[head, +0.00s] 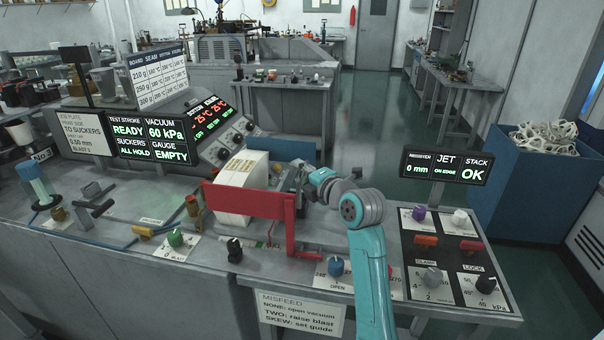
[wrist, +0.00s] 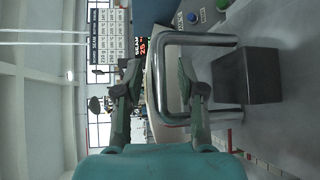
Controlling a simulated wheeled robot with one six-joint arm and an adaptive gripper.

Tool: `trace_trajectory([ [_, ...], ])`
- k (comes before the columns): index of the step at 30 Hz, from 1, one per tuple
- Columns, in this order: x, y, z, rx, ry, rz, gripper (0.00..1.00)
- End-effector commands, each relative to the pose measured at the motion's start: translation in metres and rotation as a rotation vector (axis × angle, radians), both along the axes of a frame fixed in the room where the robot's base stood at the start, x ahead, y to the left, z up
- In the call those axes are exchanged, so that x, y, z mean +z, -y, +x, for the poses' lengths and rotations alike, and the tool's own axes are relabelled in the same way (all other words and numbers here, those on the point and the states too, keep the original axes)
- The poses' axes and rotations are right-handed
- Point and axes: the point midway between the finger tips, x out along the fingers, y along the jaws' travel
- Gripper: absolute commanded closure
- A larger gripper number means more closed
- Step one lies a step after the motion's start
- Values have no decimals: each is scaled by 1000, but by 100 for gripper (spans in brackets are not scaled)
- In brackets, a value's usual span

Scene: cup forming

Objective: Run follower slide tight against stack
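The cream stack (head: 240,180) stands in the machine behind a red bar and plate (head: 245,200) in the head view. My gripper (head: 296,178) is at the right side of the stack. In the wrist view its two fingers (wrist: 158,80) are spread apart. A chrome U-shaped handle (wrist: 200,39) is attached to a dark grey block (wrist: 247,76), which seems to be the follower slide. The handle's bar shows between the fingers, with no clear contact. In the head view my gripper hides most of this area, so I cannot tell whether the slide touches the stack.
A display (head: 444,167) reads register 0 mm, jet on edge, stack OK. Another display (head: 148,140) reads ready, 60 kPa, all hold, empty. Knobs and red switches cover the right panel (head: 441,255). A blue bin (head: 525,195) of cream pieces stands at the right.

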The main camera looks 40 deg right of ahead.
Motion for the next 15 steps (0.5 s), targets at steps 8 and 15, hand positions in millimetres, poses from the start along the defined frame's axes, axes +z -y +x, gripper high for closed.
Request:
trace_trajectory([
  [8,0,0,0,0,0,0,100],
  [15,0,-4,5,2,0,0,100],
])
